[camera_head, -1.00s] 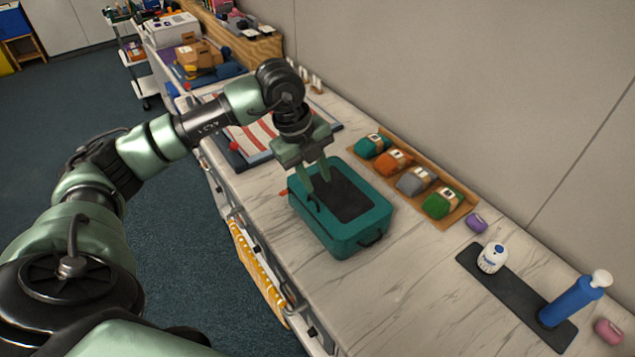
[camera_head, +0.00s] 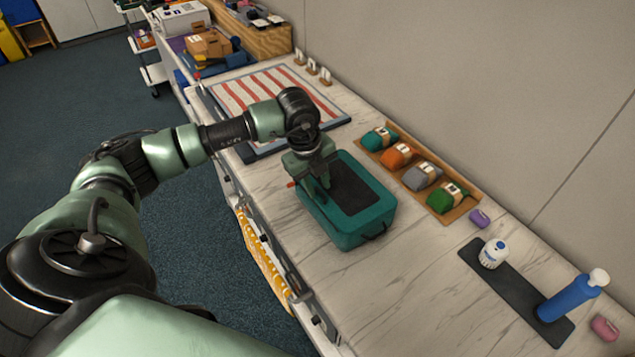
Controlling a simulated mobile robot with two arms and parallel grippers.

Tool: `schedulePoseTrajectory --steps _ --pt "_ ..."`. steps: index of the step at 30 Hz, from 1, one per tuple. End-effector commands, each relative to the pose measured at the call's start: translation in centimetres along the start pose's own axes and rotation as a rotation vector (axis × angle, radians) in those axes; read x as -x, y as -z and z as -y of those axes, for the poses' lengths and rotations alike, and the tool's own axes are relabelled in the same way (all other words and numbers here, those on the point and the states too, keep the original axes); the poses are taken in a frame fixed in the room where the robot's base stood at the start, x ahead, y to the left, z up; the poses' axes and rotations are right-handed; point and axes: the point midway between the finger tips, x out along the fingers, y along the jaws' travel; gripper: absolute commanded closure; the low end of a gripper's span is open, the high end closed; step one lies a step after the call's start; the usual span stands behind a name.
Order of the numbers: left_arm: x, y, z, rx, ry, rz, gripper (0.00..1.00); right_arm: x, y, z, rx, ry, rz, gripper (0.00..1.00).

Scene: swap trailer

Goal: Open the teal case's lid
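The teal case (camera_head: 376,212) lies on the marble-look counter with its lid down and a dark panel (camera_head: 352,190) on top. A dark handle shows on its near right side. My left gripper (camera_head: 319,186) points down at the case's left edge, its fingers at or just above the lid. I cannot tell whether they touch it, or how far apart they are. The gripper hides part of the case's far left edge. A small red piece shows beside that edge. My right gripper is not in view.
A tray (camera_head: 462,208) of several wrapped yarn-like bundles stands right of the case. A striped mat (camera_head: 335,112) lies behind it. A dark mat (camera_head: 515,292) holds a white container and a blue bottle (camera_head: 568,298). The near counter is clear.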

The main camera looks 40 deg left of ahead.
Motion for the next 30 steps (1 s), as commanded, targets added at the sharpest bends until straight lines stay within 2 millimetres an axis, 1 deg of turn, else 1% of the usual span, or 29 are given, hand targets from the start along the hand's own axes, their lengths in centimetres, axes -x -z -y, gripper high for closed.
schedulePoseTrajectory --steps 1,3,30 --pt "0.01 0.0 0.01 0.0 0.0 0.0 0.85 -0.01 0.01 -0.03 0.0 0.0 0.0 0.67" --pt "0.02 0.0 0.01 0.0 0.0 0.0 1.0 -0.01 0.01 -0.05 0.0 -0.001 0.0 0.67" --pt "0.07 -0.01 0.02 0.0 0.0 0.0 1.0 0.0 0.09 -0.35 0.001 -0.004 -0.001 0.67"
